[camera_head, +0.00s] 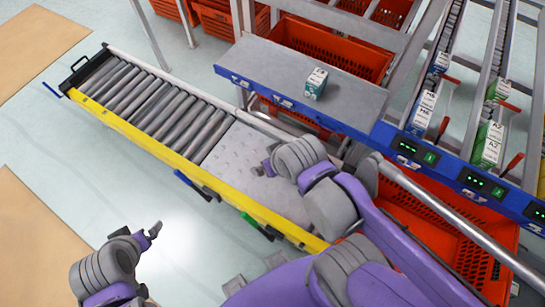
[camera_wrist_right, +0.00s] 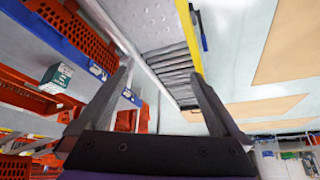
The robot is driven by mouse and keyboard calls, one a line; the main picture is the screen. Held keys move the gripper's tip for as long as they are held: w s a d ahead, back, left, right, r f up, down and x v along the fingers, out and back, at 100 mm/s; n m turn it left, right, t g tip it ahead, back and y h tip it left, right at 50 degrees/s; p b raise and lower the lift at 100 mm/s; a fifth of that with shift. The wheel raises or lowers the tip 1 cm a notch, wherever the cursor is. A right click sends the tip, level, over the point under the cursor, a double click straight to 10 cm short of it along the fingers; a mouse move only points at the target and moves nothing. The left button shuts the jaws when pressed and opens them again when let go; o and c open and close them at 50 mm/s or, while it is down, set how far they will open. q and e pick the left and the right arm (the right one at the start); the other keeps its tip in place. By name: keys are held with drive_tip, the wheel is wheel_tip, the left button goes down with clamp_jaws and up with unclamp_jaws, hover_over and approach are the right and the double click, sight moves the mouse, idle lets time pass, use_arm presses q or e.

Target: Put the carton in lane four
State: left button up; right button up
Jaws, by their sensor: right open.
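A small white and teal carton (camera_head: 316,83) stands on a grey shelf (camera_head: 270,65) with a blue front edge. The carton also shows at the left of the right wrist view (camera_wrist_right: 58,77). My right gripper (camera_head: 266,165) is over the flat end of the roller conveyor, below and left of the carton and apart from it. In the right wrist view the right gripper (camera_wrist_right: 160,75) is open, with nothing between its fingers. My left gripper (camera_head: 152,232) is over the floor at lower left; its jaw gap is unclear. I cannot tell which lane is four.
A roller conveyor (camera_head: 140,98) with a yellow side rail runs to the upper left. Right of the shelf are lanes holding cartons (camera_head: 422,112), with green displays (camera_head: 415,150) along the blue edge. Orange totes (camera_head: 330,48) sit behind and below. The floor at left is clear.

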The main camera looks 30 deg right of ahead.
drive_tip(key=w+d+f+m+h+b, duration=0.2)
drive_tip(key=w+d+m+h+b, duration=0.15)
drive_tip(key=d, duration=0.25)
drive_tip(key=m+h+b, duration=0.9)
approach(316, 78)
drive_tip(key=shift+t, duration=0.3)
drive_tip(key=x, duration=0.5)
drive_tip(key=shift+s+d+r, duration=0.1)
drive_tip(key=shift+d+r, duration=0.05)
drive_tip(key=shift+d, duration=0.2)
drive_tip(key=shift+y, duration=0.25)
drive_tip(key=shift+f+b+x, duration=0.15)
drive_tip(key=shift+b+x, duration=0.15)
drive_tip(key=shift+x, duration=1.2)
drive_tip(key=shift+f+b+x, duration=0.1)
drive_tip(key=shift+b+x, duration=0.2)
drive_tip(key=shift+x, duration=1.25)
use_arm(q)
drive_tip(key=s+f, duration=0.3)
drive_tip(key=f, duration=1.3)
drive_tip(key=shift+g, duration=0.4)
use_arm(e)
drive_tip(key=shift+a, duration=0.1)
drive_tip(key=shift+s, duration=0.1)
drive_tip(key=shift+c, duration=0.3)
use_arm(q)
drive_tip(key=shift+r, duration=0.1)
use_arm(e)
clamp_jaws()
